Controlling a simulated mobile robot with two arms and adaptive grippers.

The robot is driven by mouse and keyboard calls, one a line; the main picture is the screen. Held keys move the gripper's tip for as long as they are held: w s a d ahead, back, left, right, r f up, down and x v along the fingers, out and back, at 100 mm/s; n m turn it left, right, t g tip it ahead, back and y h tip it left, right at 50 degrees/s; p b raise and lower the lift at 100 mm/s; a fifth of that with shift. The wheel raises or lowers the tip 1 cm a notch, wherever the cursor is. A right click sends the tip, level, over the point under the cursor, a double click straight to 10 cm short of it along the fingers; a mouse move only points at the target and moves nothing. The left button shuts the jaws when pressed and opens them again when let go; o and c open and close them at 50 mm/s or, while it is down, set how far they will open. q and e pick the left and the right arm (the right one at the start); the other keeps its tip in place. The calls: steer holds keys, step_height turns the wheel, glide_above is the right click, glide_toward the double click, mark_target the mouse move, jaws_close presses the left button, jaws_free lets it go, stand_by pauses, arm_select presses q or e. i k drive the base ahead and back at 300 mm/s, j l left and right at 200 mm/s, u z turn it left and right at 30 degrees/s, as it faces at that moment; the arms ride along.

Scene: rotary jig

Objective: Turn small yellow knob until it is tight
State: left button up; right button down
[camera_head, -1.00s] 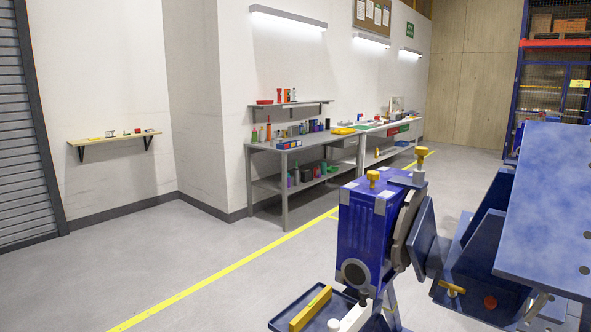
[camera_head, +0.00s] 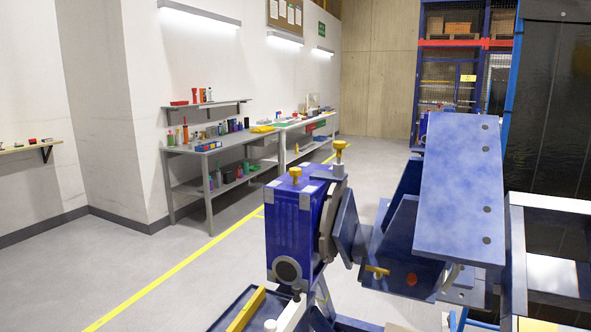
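A small yellow knob (camera_head: 295,174) stands on top of the blue gearbox housing (camera_head: 293,225) of the rotary jig. A taller yellow knob (camera_head: 340,149) stands on a grey bracket just behind it to the right. A yellow handle (camera_head: 377,271) sits lower on the jig's blue frame, beside a red round button (camera_head: 411,279). I cannot tell from here how tight any of these is. Neither of my grippers is in view.
A tilted blue plate (camera_head: 460,190) fills the right of the jig. A dark tray (camera_head: 228,318) with a yellow level (camera_head: 247,308) lies at the bottom. Grey workbenches (camera_head: 180,151) stand along the wall. The floor left of the jig is clear.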

mark_target(294, 172)
steer(key=i+j+z, duration=0.4)
steer(key=j, duration=0.15)
steer(key=j+z, duration=0.2)
steer(key=i+j+z, duration=0.2)
steer(key=j, duration=0.25)
steer(key=k, duration=0.05)
